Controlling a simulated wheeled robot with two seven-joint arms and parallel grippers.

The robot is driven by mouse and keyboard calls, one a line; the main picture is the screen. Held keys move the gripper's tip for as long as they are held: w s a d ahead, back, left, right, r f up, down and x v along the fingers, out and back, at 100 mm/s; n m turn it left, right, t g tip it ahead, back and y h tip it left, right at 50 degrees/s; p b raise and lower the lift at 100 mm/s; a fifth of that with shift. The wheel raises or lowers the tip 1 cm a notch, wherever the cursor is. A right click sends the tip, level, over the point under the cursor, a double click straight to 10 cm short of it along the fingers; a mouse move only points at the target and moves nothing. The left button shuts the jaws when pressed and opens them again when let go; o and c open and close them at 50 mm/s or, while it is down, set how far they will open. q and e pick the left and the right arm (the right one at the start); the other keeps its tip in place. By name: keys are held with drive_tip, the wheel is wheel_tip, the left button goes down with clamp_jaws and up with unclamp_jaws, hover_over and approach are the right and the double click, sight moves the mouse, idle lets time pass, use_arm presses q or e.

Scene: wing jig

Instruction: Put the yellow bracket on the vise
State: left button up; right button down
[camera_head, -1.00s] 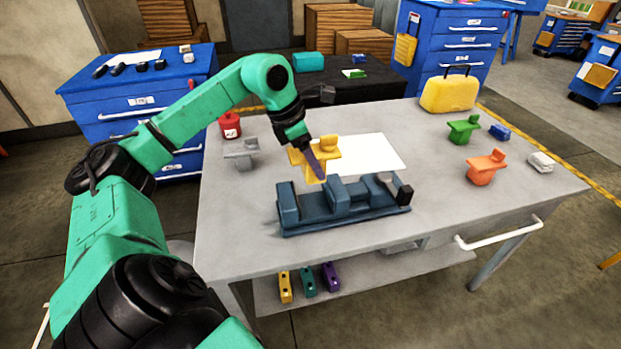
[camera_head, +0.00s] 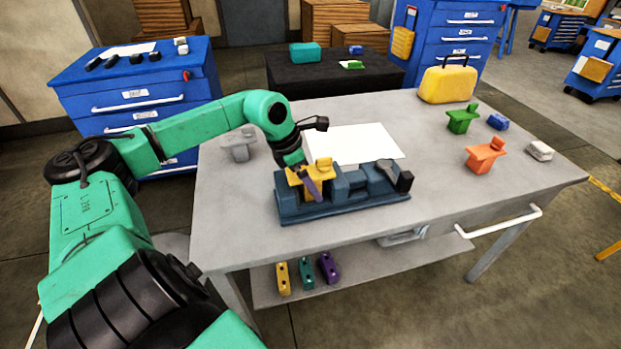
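The yellow bracket (camera_head: 323,166) is at the left part of the dark blue vise (camera_head: 345,205), between or just over its jaws. Whether it touches the vise's surface is hard to tell. My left gripper (camera_head: 311,187) comes down over the bracket from behind, with a purple finger in front of it. It appears shut on the bracket and hides part of it. The vise lies on the grey workbench (camera_head: 240,220), with its black end at the right. My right gripper is not in view.
A grey bracket (camera_head: 238,146) stands left of the vise, near my arm. A white sheet (camera_head: 365,143) lies behind the vise. Green (camera_head: 462,119) and orange (camera_head: 484,156) brackets and a yellow case (camera_head: 447,84) stand at the right. The bench front is clear.

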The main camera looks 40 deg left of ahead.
use_arm(q)
drive_tip(key=shift+r, duration=0.15)
drive_tip(key=shift+s+a+r+b, duration=0.15)
drive_tip(key=shift+r+b, duration=0.2)
drive_tip(key=shift+b, duration=0.1)
drive_tip(key=b+v, duration=0.1)
drive_tip(key=v, duration=0.1)
drive_tip(key=shift+s+a+r+b, duration=0.1)
drive_tip(key=shift+a+r+b, duration=0.05)
drive_tip(key=shift+r+b, duration=0.15)
drive_tip(key=v, duration=0.8)
drive_tip(key=shift+s+r+b, duration=0.1)
drive_tip(key=shift+r+b, duration=0.25)
